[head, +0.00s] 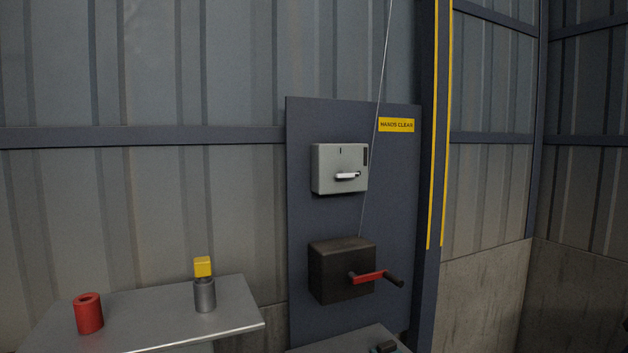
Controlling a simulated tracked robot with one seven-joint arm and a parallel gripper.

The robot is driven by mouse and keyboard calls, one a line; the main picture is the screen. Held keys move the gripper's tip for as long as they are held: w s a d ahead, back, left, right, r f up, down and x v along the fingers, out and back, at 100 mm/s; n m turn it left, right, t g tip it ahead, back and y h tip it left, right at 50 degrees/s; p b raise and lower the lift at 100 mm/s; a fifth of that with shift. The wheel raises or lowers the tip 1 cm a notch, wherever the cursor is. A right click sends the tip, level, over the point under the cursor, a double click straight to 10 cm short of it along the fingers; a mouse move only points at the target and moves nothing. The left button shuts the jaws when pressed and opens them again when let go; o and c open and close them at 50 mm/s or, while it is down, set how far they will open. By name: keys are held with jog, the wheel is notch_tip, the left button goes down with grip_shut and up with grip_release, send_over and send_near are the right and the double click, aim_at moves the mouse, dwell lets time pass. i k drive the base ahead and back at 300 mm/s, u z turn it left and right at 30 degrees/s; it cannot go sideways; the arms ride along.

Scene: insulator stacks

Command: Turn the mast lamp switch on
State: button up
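A light grey switch box (326,165) is mounted on the dark blue-grey panel, below and left of a yellow "HANDS CLEAR" label (396,125). Its small pale lever (347,176) points sideways to the right. A short dark mark is on the box face above the lever, and a dark narrow window (365,155) is at the face's upper right. I see no light in that window. I cannot read any on or off words. My gripper is not in view.
Below the switch is a dark winch-like box (334,268) with a red crank (368,277) sticking out; a thin cable rises from it past the switch's right side. A metal shelf (150,318) at left holds a red cylinder (89,314) and a grey cylinder (205,295) topped by a yellow block (203,267).

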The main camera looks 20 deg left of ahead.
aim_at(341, 175)
jog(key=z, duration=0.8)
jog(key=i, duration=0.1)
jog(key=u, duration=1.8)
jog(key=k, duration=1.1)
jog(key=u, duration=0.15)
jog(key=i, duration=0.85)
jog(key=z, duration=0.05)
